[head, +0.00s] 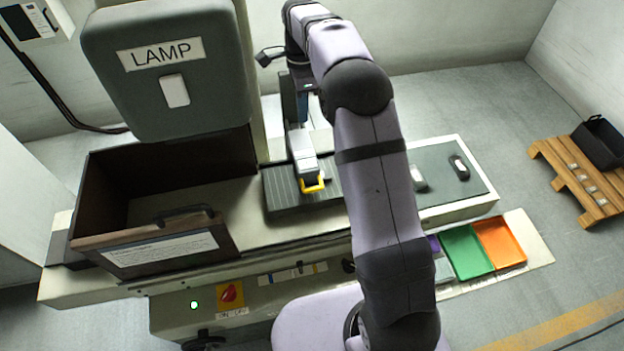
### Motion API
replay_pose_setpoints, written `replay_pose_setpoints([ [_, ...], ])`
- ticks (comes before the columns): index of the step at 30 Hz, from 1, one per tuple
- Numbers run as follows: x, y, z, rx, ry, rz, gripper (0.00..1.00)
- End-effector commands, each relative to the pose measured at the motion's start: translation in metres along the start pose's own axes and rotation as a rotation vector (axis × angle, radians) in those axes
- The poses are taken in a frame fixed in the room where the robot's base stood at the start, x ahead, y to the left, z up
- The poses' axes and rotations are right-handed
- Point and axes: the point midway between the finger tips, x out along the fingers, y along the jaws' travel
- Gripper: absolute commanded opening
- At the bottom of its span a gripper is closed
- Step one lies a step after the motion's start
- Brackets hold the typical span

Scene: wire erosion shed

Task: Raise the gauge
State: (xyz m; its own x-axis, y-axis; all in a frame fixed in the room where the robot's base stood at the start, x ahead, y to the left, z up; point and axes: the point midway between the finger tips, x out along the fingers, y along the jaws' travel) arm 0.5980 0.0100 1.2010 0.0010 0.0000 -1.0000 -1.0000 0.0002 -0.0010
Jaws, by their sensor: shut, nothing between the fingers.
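A pale grey block with a yellow bail-like handle (304,160), which seems to be the gauge, rests on the dark ribbed plate (277,192) at the middle of the machine bed. My gripper (296,118) hangs from my wrist at the upper middle, just behind and above the block as pictured. Its fingers are small and dark here and look shut with nothing in them. I cannot tell whether they touch the block. My forearm crosses in front and hides the plate's right end.
A grey housing marked LAMP (215,100) and a dark open-topped box (165,250) stand close on the left. Green (466,250) and orange (500,243) trays sit front right. A pallet (577,180) carries a black bin.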

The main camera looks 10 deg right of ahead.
Motion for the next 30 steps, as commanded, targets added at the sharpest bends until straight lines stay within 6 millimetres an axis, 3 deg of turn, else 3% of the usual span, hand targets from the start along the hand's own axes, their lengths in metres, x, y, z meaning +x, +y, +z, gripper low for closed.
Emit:
replay_pose_setpoints([
  [12,-0.013,-0.027,0.0,0.0,0.0,-0.001,0.0],
  [26,-0.017,-0.032,0.0,0.0,0.0,0.0,0.0],
  [30,-0.017,-0.032,0.0,0.0,0.0,0.0,0.33],
])
